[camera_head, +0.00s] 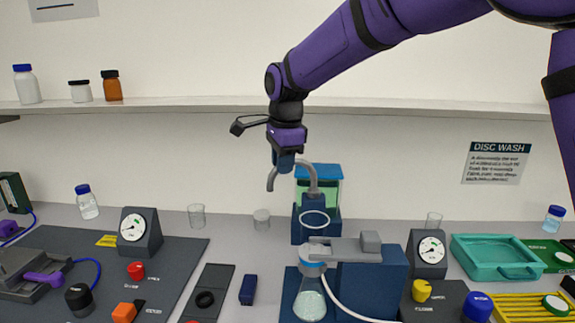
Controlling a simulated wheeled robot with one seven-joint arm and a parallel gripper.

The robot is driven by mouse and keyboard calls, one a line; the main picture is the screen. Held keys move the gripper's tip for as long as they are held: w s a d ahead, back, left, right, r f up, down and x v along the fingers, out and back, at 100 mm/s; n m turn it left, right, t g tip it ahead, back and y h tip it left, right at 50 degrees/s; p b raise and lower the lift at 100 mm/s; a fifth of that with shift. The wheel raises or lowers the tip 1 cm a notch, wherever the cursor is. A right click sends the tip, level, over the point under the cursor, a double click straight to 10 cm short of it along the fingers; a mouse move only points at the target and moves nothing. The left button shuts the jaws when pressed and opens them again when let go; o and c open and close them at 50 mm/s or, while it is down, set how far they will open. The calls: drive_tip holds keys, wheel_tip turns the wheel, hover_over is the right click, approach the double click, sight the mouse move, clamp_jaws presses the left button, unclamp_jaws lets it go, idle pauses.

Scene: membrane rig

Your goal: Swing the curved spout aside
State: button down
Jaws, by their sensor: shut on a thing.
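The curved spout (306,168) is a grey bent tube at the top front of a blue stand. A tank of green liquid with a blue lid (318,172) stands just behind it. The spout arches to the left, and its free end points down, left of the stand. My gripper (286,165) comes down from above and is shut on the spout near the top of its arch. The fingertips hide part of the tube.
Below is a blue rig with a clear ring (314,220), a grey clamp arm (345,248) and a flask (310,300). A gauge (428,250) stands to the right, beside a teal tray (505,258). A shelf (180,105) runs behind my arm.

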drive_tip(key=shift+w+a+r+m+h, duration=0.15)
drive_tip(key=shift+w+m, duration=0.55)
drive_tip(key=shift+m, duration=0.35)
drive_tip(key=shift+w+a+f+m+h, duration=0.15)
drive_tip(key=shift+w+m, duration=0.55)
drive_tip(key=shift+m, duration=0.35)
drive_tip(key=shift+w+r, duration=0.1)
drive_tip(key=shift+r, duration=0.05)
drive_tip(key=c, duration=1.1)
unclamp_jaws()
drive_tip(key=shift+o, duration=0.2)
wheel_tip(320, 180, up, 10)
drive_tip(key=s, duration=0.1)
drive_tip(key=shift+s+r, duration=0.25)
drive_tip(key=shift+s, duration=0.15)
drive_tip(key=shift+d, duration=0.15)
